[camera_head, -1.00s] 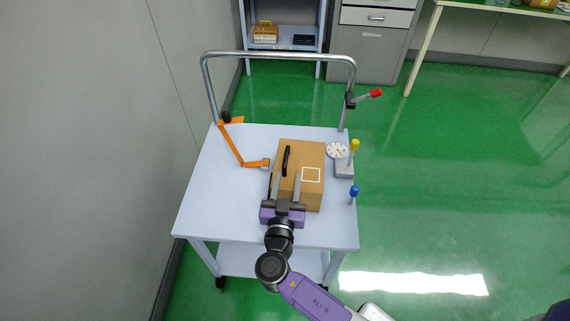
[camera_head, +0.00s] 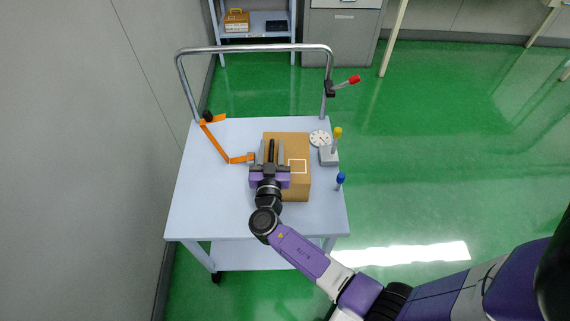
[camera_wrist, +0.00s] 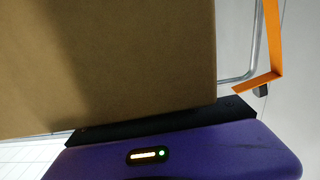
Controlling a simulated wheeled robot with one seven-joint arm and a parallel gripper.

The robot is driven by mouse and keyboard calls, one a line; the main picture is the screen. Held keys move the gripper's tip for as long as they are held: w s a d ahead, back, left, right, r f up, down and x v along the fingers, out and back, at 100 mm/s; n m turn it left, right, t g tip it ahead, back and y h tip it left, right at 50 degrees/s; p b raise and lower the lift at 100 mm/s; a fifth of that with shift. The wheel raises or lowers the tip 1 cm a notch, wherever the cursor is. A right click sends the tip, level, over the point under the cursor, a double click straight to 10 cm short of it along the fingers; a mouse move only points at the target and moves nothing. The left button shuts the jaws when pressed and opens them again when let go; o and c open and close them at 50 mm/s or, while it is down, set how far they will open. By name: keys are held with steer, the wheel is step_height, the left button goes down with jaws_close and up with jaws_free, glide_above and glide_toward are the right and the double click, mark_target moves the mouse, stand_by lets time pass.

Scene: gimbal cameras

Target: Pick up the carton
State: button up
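The carton (camera_head: 299,184) is a brown box with a white square outline and a black handle (camera_head: 271,150) on top. It sits on the pale cart top (camera_head: 210,205). In the head view my gripper (camera_head: 270,146) is over the carton's left part, with its two fingers apart on either side of the handle. I cannot tell whether either finger touches the handle. In the wrist view the carton's brown face (camera_wrist: 110,65) fills the upper left, right beyond the purple gripper body; the fingertips are not visible there.
An orange jointed arm (camera_head: 214,142) stands left of the carton, its end close to the box. A white dial (camera_head: 320,139), a yellow-topped post (camera_head: 337,133) and a blue knob (camera_head: 340,179) are on the right. A metal rail (camera_head: 255,48) rises behind. The cart's front left is clear.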

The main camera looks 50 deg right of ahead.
jaws_close()
stand_by(0.3)
steer(key=shift+r, duration=0.1)
stand_by(1.0)
